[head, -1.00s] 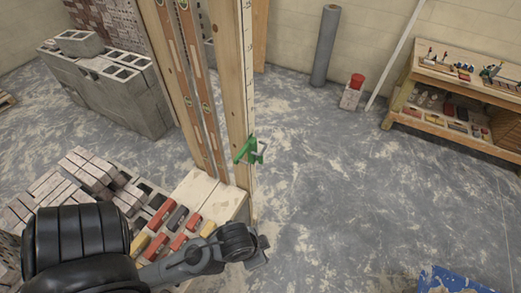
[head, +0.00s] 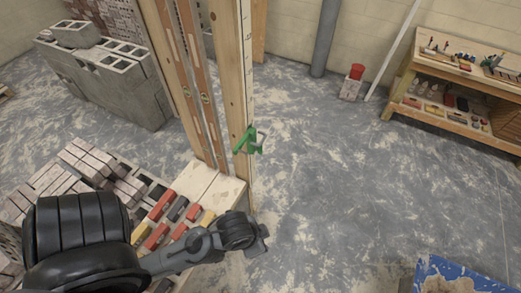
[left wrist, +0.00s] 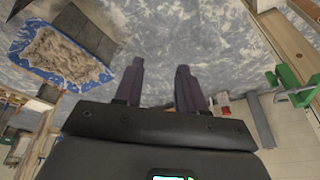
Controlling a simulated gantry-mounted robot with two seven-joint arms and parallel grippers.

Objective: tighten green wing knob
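A green clamp-like piece with a pale grey part (head: 248,140) is on the edge of the upright wooden post (head: 234,105). I cannot make out the wing knob separately from it. The green piece also shows at the right edge of the left wrist view (left wrist: 291,86), tilted. My left gripper (head: 265,238) is below the green piece and apart from it. In the left wrist view its two fingers (left wrist: 159,85) are spread with nothing between them, and the green piece is off to their right. My right gripper is not in view.
A workbench (head: 455,85) stands at back right. The middle floor is clear.

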